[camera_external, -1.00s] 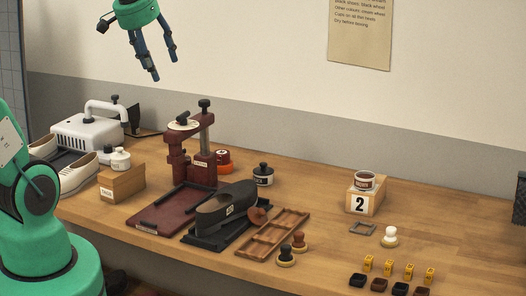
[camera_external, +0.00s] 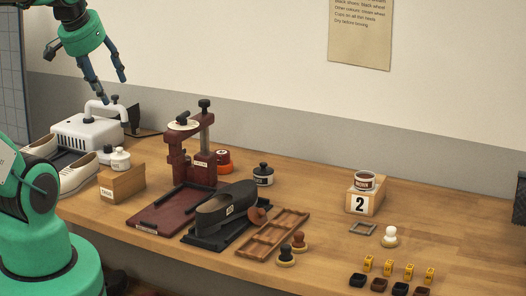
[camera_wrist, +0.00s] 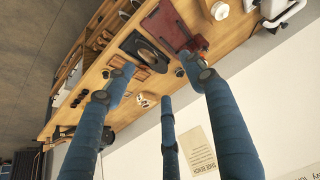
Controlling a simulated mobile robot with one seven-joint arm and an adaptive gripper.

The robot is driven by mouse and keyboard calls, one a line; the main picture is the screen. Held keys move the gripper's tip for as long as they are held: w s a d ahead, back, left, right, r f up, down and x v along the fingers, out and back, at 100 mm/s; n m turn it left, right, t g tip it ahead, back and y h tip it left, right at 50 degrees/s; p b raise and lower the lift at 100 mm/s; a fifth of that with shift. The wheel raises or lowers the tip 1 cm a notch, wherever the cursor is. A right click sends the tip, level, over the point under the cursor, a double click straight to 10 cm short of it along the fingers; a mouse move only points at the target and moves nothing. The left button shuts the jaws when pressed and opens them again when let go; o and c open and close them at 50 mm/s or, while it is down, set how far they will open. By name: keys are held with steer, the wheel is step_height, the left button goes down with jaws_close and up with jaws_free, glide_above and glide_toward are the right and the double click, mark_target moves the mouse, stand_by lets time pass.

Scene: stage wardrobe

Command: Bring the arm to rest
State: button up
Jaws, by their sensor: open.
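My gripper (camera_external: 111,88) is in the upper left of the external view, raised above the back left of the bench. Its blue fingers are spread, open and empty, pointing down. They appear in front of the wall and the white machine (camera_external: 85,134), apart from anything on the bench as far as I can tell. In the wrist view my gripper (camera_wrist: 160,95) shows blue fingers apart with nothing between them, and the bench and wall lie beyond.
The wooden bench (camera_external: 470,230) carries a dark red press (camera_external: 190,150), a black shoe (camera_external: 225,205) on a stand, a wooden tray (camera_external: 272,235), and a numbered block (camera_external: 362,203) with a tin. Pale shoes (camera_external: 78,176) are at the left. A notice (camera_external: 360,32) hangs on the wall.

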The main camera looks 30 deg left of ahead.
steer(key=shift+f, duration=0.15)
steer(key=shift+f+b, duration=0.85)
steer(key=shift+b, duration=0.15)
stand_by(0.5)
